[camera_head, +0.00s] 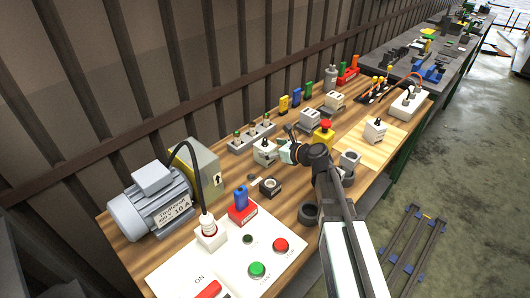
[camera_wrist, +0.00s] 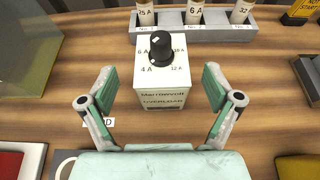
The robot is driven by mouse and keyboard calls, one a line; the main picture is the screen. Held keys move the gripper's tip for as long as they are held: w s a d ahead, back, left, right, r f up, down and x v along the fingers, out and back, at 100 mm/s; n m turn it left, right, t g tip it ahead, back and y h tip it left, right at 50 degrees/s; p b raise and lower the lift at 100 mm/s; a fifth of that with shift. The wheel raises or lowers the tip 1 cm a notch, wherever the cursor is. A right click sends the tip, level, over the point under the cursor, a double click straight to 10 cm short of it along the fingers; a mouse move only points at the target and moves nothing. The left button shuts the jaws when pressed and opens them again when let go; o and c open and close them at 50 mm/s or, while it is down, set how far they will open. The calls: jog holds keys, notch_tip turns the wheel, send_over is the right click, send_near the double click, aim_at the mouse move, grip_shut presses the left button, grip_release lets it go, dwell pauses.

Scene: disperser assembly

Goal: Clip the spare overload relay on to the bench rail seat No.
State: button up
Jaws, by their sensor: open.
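A white box with a black dial knob (camera_wrist: 161,62), marked with amp values around the knob, stands upright on the bench in the wrist view; it looks like an overload relay. The same box shows in the head view (camera_head: 264,152). My gripper (camera_wrist: 163,103) is open and empty, its two fingers apart on the near side of the box, with bench visible between them. In the head view my gripper (camera_head: 286,152) is just right of the box. A similar white box with a black knob (camera_head: 376,131) stands on a pale wooden board. I cannot tell which seat is the rail seat.
A grey numbered rack (camera_wrist: 202,32) with several labelled cylinders stands behind the box. A motor (camera_head: 153,203), a control panel (camera_head: 222,262) and a red-and-blue block (camera_head: 241,209) are at left. Grey blocks (camera_head: 310,119) and a red-topped yellow button (camera_head: 324,132) crowd the right.

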aim_at(267, 146)
jog(key=p+x, duration=0.1)
jog(key=x, duration=0.3)
jog(key=shift+d, duration=0.1)
jog(key=c, duration=1.5)
jog(key=shift+r, duration=0.1)
jog(key=shift+c, duration=0.2)
jog(key=shift+r, duration=0.1)
